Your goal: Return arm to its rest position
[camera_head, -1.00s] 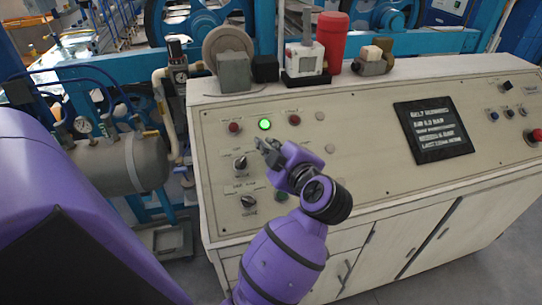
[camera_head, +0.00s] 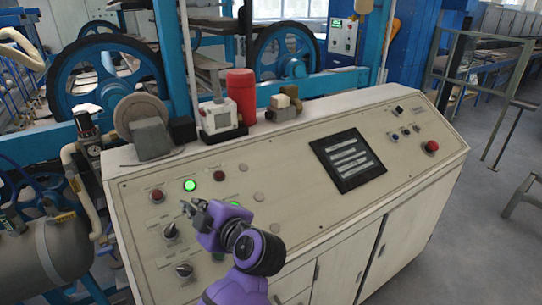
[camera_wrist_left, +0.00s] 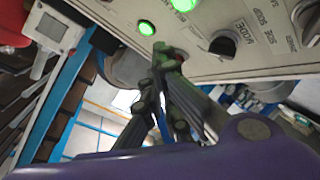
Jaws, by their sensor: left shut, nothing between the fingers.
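My left arm is purple, and its dark left gripper (camera_head: 190,207) is in front of the left part of the control panel (camera_head: 290,200) in the head view. The gripper is shut and empty. In the left wrist view its fingers (camera_wrist_left: 160,50) point up toward the panel face, below a lit green button (camera_wrist_left: 183,4) and beside a black selector knob (camera_wrist_left: 222,47). The lit green button also shows in the head view (camera_head: 190,185), just above the fingertips. I cannot tell whether the fingertips touch the panel. My right gripper is not in view.
The panel carries a dark display (camera_head: 348,160), a red stop button (camera_head: 432,146) and several knobs. A red cylinder (camera_head: 241,96) and small devices stand on its top. A grey tank (camera_head: 45,255) stands at left. Open floor (camera_head: 490,240) lies at right.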

